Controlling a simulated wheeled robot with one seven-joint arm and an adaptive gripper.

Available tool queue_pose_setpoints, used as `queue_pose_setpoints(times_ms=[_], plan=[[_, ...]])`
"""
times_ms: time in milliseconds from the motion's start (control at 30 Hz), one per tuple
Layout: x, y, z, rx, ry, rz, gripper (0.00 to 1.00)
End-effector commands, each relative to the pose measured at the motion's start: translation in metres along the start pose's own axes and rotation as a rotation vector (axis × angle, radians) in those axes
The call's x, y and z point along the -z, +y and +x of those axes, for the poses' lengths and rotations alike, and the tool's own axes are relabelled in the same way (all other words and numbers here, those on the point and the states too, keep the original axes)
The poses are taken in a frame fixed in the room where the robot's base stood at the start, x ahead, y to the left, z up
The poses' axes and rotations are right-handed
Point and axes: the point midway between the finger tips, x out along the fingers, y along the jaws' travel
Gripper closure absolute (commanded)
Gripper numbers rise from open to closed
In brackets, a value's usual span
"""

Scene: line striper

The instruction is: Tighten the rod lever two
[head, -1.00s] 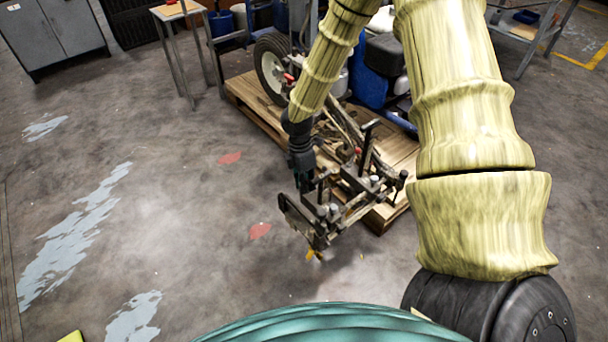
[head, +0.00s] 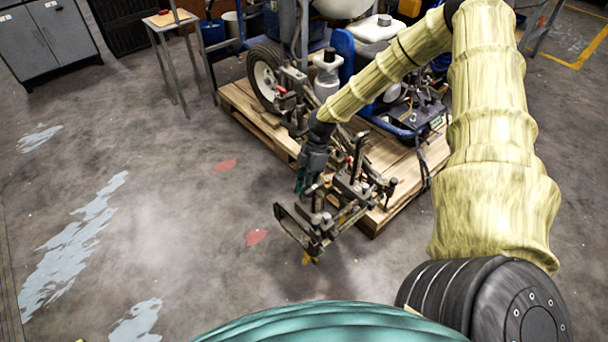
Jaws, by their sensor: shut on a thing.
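The line striper (head: 385,85) stands on a wooden pallet. Its rod and clamp assembly (head: 345,204) reaches out past the pallet's front edge, over the floor. Several small dark levers and knobs stick up from it. My gripper (head: 304,188) points down at the left part of this assembly and is shut on a small part there, apparently a rod lever. The fingers hide most of that part, and I cannot tell which numbered lever it is. A dark plate (head: 294,228) hangs at the assembly's near left end.
The wooden pallet (head: 392,208) lies under the striper, with its wheel (head: 264,78) at the back left. A small table (head: 172,17) and grey cabinet (head: 45,40) stand at the far left. The floor (head: 180,225) on the left is clear, with red and pale patches.

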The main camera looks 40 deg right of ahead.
Motion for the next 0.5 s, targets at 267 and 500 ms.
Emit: queue_pose_setpoints(times_ms=[267, 500], plan=[[-0.01, 0.002, 0.002, 0.031, 0.124, -0.015, 1.0], [-0.015, 0.003, 0.002, 0.052, 0.214, -0.029, 1.0]])
